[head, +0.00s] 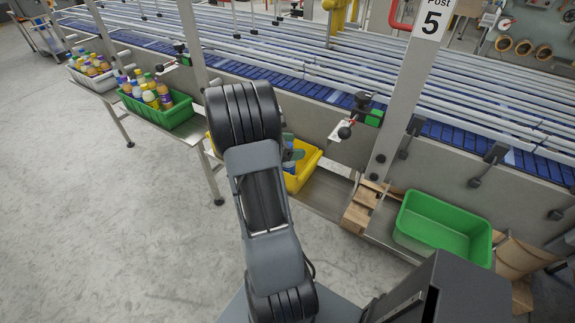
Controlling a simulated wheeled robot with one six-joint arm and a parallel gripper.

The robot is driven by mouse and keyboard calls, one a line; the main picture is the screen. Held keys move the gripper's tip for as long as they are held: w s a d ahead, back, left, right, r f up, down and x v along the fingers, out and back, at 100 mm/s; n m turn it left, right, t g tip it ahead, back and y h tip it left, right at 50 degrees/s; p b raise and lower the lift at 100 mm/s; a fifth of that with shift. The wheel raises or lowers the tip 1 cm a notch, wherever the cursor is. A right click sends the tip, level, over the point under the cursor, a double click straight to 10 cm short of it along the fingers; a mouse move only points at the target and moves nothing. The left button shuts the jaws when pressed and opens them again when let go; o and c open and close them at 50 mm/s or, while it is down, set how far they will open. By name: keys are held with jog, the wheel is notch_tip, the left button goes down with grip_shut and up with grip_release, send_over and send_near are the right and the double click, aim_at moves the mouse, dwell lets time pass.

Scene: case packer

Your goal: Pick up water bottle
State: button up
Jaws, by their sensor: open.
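The yellow bin (308,172) sits on the low shelf beside the conveyor, partly hidden behind my arm. A small blue and whitish item shows at its left; I cannot tell whether it is a water bottle. My gripper (291,155) is mostly hidden behind my arm, with only a small grey-green part showing over the yellow bin. It is open. Whether it touches anything in the bin is hidden. No water bottle can be made out clearly.
A green bin (165,112) and a grey bin (97,78) at the left hold several colourful bottles. An empty-looking green bin (442,226) stands at the right, near cardboard (363,207). A post (409,90) rises between the bins. The conveyor (330,92) runs behind; the left floor is clear.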

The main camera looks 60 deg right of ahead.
grip_shut()
dwell(0.7)
